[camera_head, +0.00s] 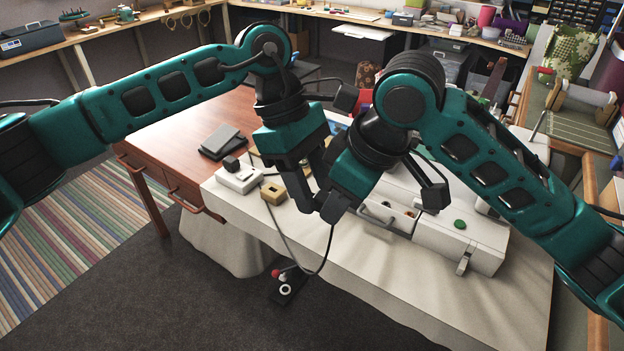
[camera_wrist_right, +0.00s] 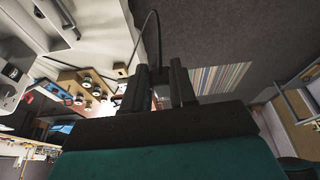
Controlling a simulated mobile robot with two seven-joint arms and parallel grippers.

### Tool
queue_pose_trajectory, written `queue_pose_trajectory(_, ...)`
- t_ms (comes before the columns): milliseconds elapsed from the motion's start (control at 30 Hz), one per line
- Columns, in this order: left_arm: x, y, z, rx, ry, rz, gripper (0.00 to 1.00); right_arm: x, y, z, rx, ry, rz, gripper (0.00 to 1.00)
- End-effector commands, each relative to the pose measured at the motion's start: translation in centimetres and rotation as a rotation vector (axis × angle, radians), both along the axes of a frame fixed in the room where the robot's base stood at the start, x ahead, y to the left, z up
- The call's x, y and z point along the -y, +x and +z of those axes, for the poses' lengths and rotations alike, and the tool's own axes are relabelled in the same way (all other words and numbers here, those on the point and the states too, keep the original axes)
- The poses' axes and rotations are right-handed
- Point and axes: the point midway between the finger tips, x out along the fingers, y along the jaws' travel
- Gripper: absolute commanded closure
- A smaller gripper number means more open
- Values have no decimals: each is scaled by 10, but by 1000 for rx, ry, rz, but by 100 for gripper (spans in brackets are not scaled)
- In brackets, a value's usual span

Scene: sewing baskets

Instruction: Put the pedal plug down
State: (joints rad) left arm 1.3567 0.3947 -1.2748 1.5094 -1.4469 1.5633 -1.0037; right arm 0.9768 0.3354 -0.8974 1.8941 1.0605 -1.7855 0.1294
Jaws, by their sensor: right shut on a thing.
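My right gripper (camera_head: 332,212) is shut at the table's front edge. It also shows in the right wrist view (camera_wrist_right: 163,82), where its two dark fingers are close together. A small wooden block with a hole (camera_head: 272,193) lies on the white cloth to the left. The dark pedal (camera_head: 286,290) is low in front of the table.
A white sewing machine (camera_head: 465,238) stands right of my grippers. A white box with a dark top piece (camera_head: 238,178) sits at the table's left, near dark flat pads (camera_head: 221,140). White cloth (camera_head: 400,275) covers the front. Bare wood (camera_head: 180,130) lies at the left.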

Motion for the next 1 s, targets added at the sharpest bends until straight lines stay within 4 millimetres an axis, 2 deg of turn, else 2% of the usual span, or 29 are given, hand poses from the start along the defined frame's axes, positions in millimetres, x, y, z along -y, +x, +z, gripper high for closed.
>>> queue_pose_trajectory(67, 0, 0, 0, 0, 0, 0, 62, 0, 0, 0, 0, 0, 0, 100)
queue_pose_trajectory(467, 0, 0, 0, 1, 0, 0, 100, 0, 0, 0, -1, 0, 1, 100)
queue_pose_trajectory(500, 0, 1, 1, 2, -1, 1, 100, 0, 0, 0, 0, 0, 2, 72)
queue_pose_trajectory(800, 0, 0, 1, 1, 0, 0, 100, 0, 0, 0, -1, 0, 1, 44)
queue_pose_trajectory(1000, 0, 0, 0, 1, 0, 0, 100, 0, 0, 0, 0, 0, 0, 44)
